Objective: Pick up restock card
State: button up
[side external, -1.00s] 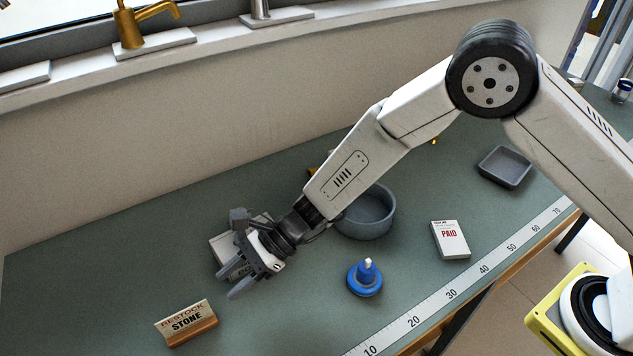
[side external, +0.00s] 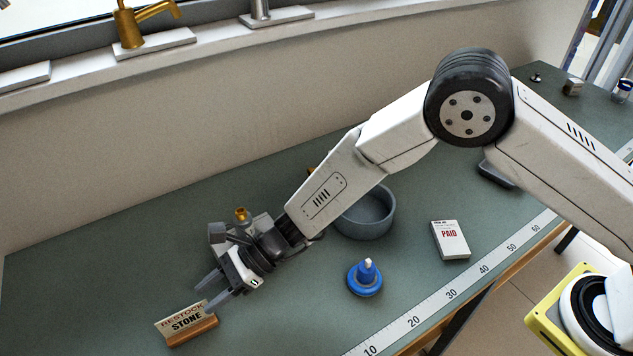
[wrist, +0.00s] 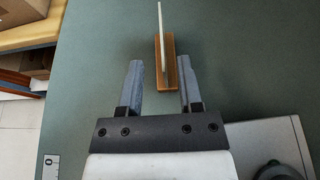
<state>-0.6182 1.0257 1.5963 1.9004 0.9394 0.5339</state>
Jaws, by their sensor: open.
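The restock card (side external: 184,317) stands upright in a wooden block (side external: 190,332) at the front left of the bench. Its face reads "RESTOCK STONE". My gripper (side external: 207,294) is open and empty, with its fingertips just behind and beside the card's right end. In the wrist view the card (wrist: 161,35) shows edge-on in its wooden block (wrist: 166,62). The block's near end lies between the finger lines of my gripper (wrist: 160,70), closer to the right finger. No finger appears shut on it.
A blue bottle-like item (side external: 366,278), a white "PAID" box (side external: 450,240) and a round grey bowl (side external: 366,215) stand to the right. A measuring strip (side external: 437,308) runs along the front edge. A grey plate (wrist: 268,140) lies right of my gripper in the wrist view.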

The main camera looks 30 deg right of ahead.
aim_at(188, 310)
jog(key=shift+x, duration=2.45)
jog(key=shift+w, duration=0.1)
grip_shut()
jog(key=shift+r, duration=0.1)
